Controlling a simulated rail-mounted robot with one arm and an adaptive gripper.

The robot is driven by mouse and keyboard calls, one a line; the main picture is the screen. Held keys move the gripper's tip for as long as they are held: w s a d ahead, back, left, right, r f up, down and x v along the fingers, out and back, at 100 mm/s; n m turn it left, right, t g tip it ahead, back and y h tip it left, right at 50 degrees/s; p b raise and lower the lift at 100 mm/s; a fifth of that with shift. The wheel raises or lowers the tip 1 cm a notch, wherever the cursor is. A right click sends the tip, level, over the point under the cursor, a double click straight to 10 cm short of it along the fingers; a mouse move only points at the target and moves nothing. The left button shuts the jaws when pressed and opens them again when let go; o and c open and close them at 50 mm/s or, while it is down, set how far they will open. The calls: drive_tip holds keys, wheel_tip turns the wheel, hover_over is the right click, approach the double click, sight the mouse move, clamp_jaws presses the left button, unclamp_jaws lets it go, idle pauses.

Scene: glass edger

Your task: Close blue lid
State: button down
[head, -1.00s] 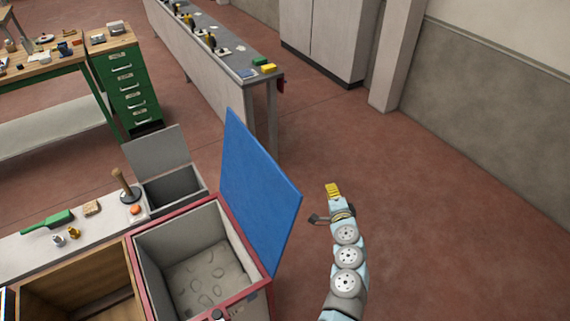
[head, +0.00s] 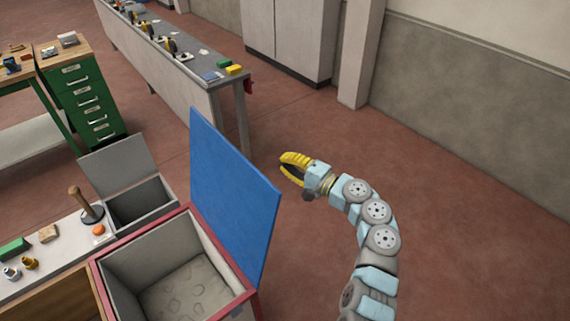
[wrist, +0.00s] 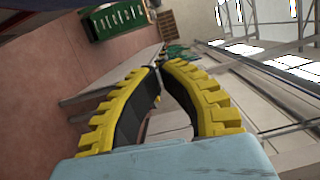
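The blue lid (head: 232,190) stands raised, leaning slightly back, along the right rear edge of a red-rimmed box (head: 235,299). The box is open, and its pale interior with a lumpy grey bottom shows. My gripper (head: 282,162) is to the right of the lid's upper part in the head view, apart from it as far as I can tell. In the wrist view its two yellow fingers (wrist: 160,66) curve together and meet at the tips, with nothing between them. A dark blue strip at the top left of the wrist view may be the lid.
A smaller grey bin (head: 140,203) with its grey lid up stands behind the box. A wooden-handled tool (head: 85,202) and small items sit on the bench at left. A long grey workbench (head: 190,83) and green drawers (head: 86,95) stand farther back. Floor at right is clear.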

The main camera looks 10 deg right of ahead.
drive_tip(key=w+a, duration=0.3)
drive_tip(key=a, duration=0.5)
drive_tip(key=shift+a+r+p, duration=0.15)
drive_tip(key=shift+a+p, duration=0.05)
drive_tip(key=shift+p, duration=0.2)
idle(0.4)
idle(0.3)
drive_tip(key=shift+s+a, duration=0.1)
